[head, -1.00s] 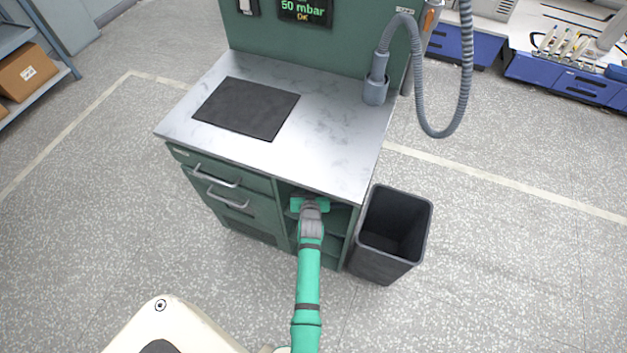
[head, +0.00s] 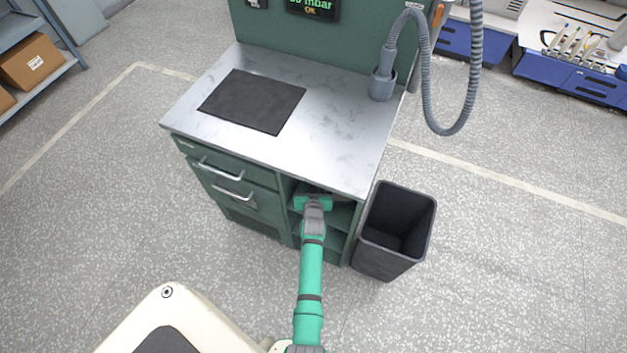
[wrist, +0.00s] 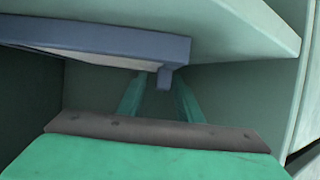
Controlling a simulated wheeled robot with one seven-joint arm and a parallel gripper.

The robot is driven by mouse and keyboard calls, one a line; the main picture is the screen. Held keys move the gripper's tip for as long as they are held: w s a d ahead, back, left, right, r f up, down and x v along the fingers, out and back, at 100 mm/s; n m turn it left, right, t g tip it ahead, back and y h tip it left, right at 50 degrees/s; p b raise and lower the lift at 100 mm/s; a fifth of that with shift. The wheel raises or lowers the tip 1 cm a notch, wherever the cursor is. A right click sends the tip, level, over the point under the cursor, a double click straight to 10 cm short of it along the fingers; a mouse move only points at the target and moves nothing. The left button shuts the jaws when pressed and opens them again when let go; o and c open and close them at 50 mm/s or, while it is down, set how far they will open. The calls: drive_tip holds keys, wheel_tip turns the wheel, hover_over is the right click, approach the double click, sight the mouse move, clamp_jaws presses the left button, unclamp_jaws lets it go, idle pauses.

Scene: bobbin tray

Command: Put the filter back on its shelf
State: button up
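A blue-framed flat panel with a pale face, which looks like the filter (wrist: 120,42), shows at the upper left of the wrist view, with a small tab hanging from its edge. My gripper (wrist: 161,88) points into the cabinet's open compartment. Its two green fingers stand apart, with the tab near or between their tips and a gap left of it. I cannot tell if the right finger touches the tab. In the head view my gripper (head: 314,195) is at the shelf opening under the worktop. I cannot make out the filter there.
A pale green board (wrist: 230,25) lies close above the filter. A lower shelf (head: 325,238) is below my gripper. A black bin (head: 397,230) stands right beside the cabinet. Drawers with handles (head: 228,178) are to the left. The worktop (head: 325,125) carries a dark mat (head: 252,101).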

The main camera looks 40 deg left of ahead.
drive_tip(key=shift+d+r, duration=0.1)
drive_tip(key=v, duration=1.1)
drive_tip(key=shift+s+d+r, duration=0.1)
drive_tip(key=shift+s+r, duration=0.05)
drive_tip(key=shift+s, duration=0.1)
drive_tip(key=shift+s+d+r, duration=0.1)
drive_tip(key=s+d+r+m+t+h, duration=0.1)
drive_tip(key=s+d+r+m+h, duration=0.1)
drive_tip(key=s+d, duration=0.6)
drive_tip(key=s+d+r+m+t+h, duration=0.25)
drive_tip(key=s+d, duration=0.45)
drive_tip(key=d, duration=0.4)
drive_tip(key=s+d+r+m+h, duration=0.1)
drive_tip(key=s+d+r, duration=0.4)
drive_tip(key=r, duration=0.3)
drive_tip(key=s+d+r+m+h, duration=0.1)
drive_tip(key=s+d+r+h, duration=0.1)
drive_tip(key=s+d+r, duration=0.4)
wheel_tip(320, 180, up, 3)
drive_tip(key=s+t, duration=0.1)
drive_tip(key=s, duration=0.1)
drive_tip(key=shift+s+d+f+m, duration=0.15)
drive_tip(key=shift+s+d+m, duration=0.15)
drive_tip(key=shift+m, duration=0.05)
drive_tip(key=shift+h, duration=0.25)
